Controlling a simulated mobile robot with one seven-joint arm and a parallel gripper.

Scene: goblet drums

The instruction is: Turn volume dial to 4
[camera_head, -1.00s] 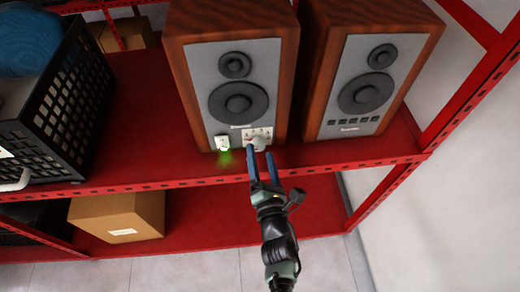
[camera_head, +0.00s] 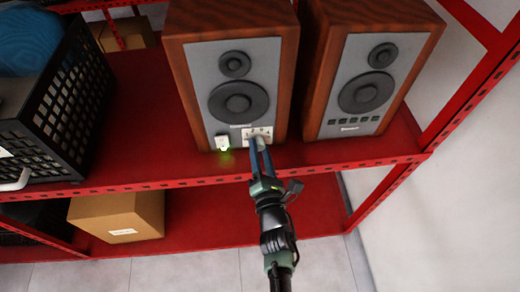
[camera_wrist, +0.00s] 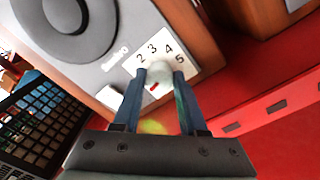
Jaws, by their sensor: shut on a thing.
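The volume dial (camera_wrist: 159,72) is a small pale round knob with a red mark on its near side. It sits on a white number plate (camera_wrist: 172,49) at the bottom of the left speaker (camera_head: 198,70). The numbers 2, 3, 4 and 5 show around it in the wrist view. My gripper (camera_wrist: 160,76) has a blue finger on each side of the dial and is shut on it. In the head view my gripper (camera_head: 257,140) reaches the plate from the front and hides part of the dial.
A switch with a green glow (camera_head: 222,142) is left of the plate. A second speaker (camera_head: 368,80) stands at the right. A black crate (camera_head: 65,100) is at the left on the red shelf (camera_head: 150,120). A cardboard box (camera_head: 115,215) sits on the shelf below.

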